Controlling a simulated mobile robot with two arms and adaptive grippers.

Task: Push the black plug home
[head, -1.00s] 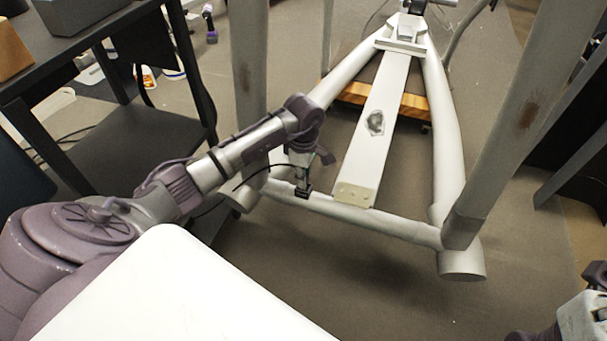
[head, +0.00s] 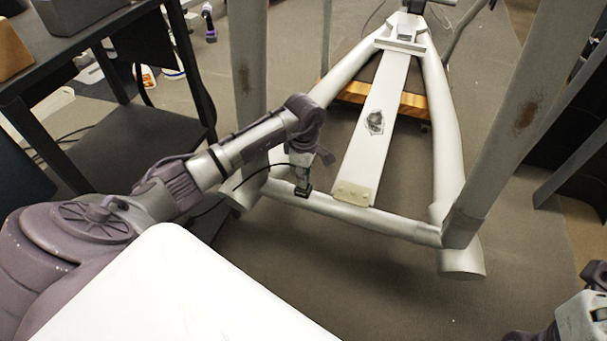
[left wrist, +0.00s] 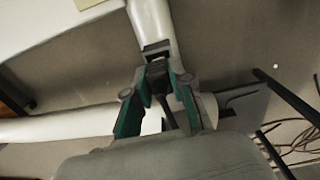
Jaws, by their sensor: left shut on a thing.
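My left gripper (head: 302,189) points down at the front cross tube (head: 375,217) of the elliptical's grey frame. It is shut on a small dark piece, which I take to be the black plug (left wrist: 157,48), at its fingertips. In the left wrist view the fingers of the left gripper (left wrist: 157,68) close in on this piece, and the pale tube runs behind it. The fingertips hide part of the piece, and I cannot tell how far it sits in the tube. My right gripper is not in view; only part of my right arm shows at the lower right.
Thick grey uprights (head: 498,130) rise on both sides of the frame's central rail (head: 377,130). A black table with a lower shelf (head: 125,145) stands at the left. A wooden block (head: 400,98) lies under the frame. Carpet in front of the cross tube is clear.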

